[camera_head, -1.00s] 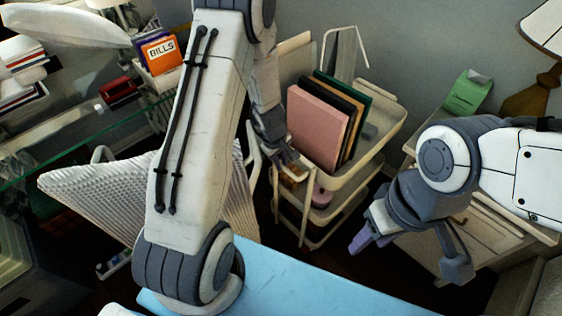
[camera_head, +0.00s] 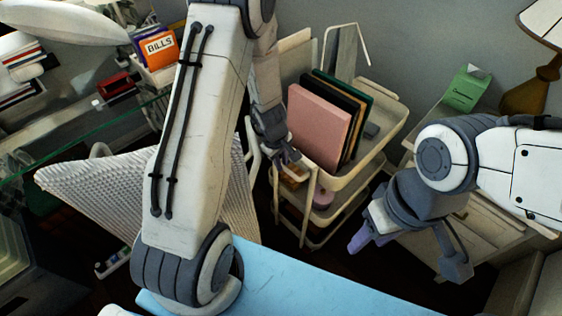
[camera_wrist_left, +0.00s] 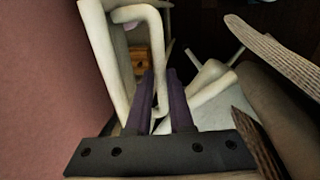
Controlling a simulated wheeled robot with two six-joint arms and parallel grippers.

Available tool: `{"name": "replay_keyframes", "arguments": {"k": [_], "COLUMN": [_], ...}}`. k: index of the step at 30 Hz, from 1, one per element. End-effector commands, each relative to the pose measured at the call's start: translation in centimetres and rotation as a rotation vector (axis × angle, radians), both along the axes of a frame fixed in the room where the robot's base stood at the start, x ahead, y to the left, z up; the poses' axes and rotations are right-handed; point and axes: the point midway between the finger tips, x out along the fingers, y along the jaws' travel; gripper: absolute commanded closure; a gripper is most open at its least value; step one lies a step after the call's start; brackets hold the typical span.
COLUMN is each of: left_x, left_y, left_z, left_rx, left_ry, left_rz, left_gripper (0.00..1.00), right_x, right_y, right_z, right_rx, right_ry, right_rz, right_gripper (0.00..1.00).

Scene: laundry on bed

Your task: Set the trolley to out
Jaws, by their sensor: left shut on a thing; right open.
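The trolley (camera_head: 366,160) is a cream, tiered cart by the grey wall, with upright folders and books on its top tray. My left gripper (camera_head: 287,158) is at its near left side, partly hidden by my arm in the head view. In the left wrist view, its purple fingers (camera_wrist_left: 162,105) are shut on a cream bar of the trolley's handle (camera_wrist_left: 157,60). My right gripper (camera_head: 408,256) is open and empty, in front of the trolley and to its right, apart from it.
A blue surface (camera_head: 300,285) is at the front. A cream cabinet with a green box (camera_head: 467,88) and a lamp (camera_head: 532,88) is at the right. A glass desk (camera_head: 75,150) is at the left.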

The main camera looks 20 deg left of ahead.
Motion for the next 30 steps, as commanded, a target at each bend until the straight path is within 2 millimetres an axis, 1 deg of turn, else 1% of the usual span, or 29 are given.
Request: {"name": "replay_keyframes", "arguments": {"k": [1,2,3,4,12,15,17,24,27,30], "left_x": [-0.6,-0.6,-0.6,-0.5,-0.4,-0.4,-0.5,-1.2,-1.6,-1.9], "left_y": [-0.4,-0.4,-0.4,-0.3,-0.2,-0.1,-0.1,0.2,0.3,0.5], "left_z": [-0.1,-0.1,-0.1,-0.1,-0.1,0.6,1.3,6.2,7.9,9.2], "left_rx": [-0.012,-0.011,-0.011,-0.01,-0.007,-0.007,-0.007,-0.007,-0.007,-0.008], "left_ry": [0.016,0.016,0.016,0.015,0.01,0.009,0.009,0.009,0.01,0.01], "left_rz": [-0.006,-0.006,-0.006,-0.006,-0.003,-0.002,-0.002,-0.005,-0.005,-0.004], "left_gripper": [1.0,0.69,0.53,0.5,0.5,0.5,0.5,0.5,0.5,0.5], "right_x": [0.0,0.0,0.0,0.0,0.0,0.0,0.0,0.0,0.0,0.0], "right_y": [0.0,0.0,0.0,0.0,0.0,0.0,0.0,0.0,0.0,0.0], "right_z": [0.0,0.0,0.0,0.0,0.1,0.5,1.1,4.5,5.7,6.4], "right_rx": [0.0,0.0,0.0,0.0,0.0,0.0,0.0,0.0,0.0,0.0], "right_ry": [0.0,0.0,0.0,0.0,0.0,0.0,0.0,0.0,0.0,0.0], "right_rz": [0.0,0.0,0.0,0.0,0.0,0.0,0.0,0.0,0.0,0.0], "right_gripper": [0.5,0.5,0.5,0.5,0.5,0.5,0.5,0.5,0.5,0.5]}}
